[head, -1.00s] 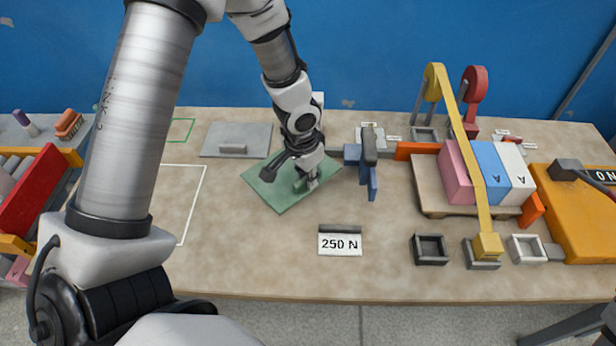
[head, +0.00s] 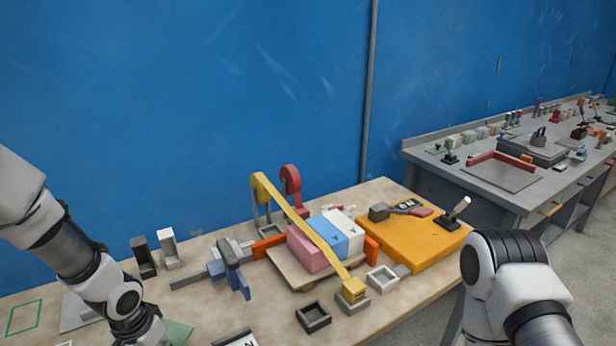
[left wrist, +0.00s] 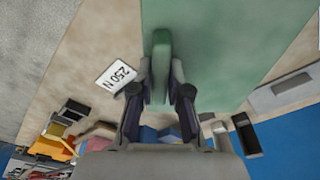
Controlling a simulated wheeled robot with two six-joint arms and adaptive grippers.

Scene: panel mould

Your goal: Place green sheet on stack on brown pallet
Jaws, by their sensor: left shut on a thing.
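The green sheet (left wrist: 230,50) fills much of the left wrist view. A raised green grip (left wrist: 161,55) on it sits between the fingers of my left gripper (left wrist: 162,85), which is shut on it. In the head view only a corner of the green sheet (head: 178,333) shows at the bottom edge, beside my left wrist; the fingertips are hidden there. A tan-brown pallet (head: 283,274) on the same table carries a pink block (head: 306,250), a blue block (head: 336,236) and a white block (head: 348,225) side by side. My right gripper is out of view.
A yellow arm (head: 300,222) crosses over the blocks. A blue-grey clamp (head: 232,262) stands left of them, and an orange panel (head: 415,240) lies right. A small dark square tray (head: 313,317) is in front. A grey table (head: 480,180) stands farther right.

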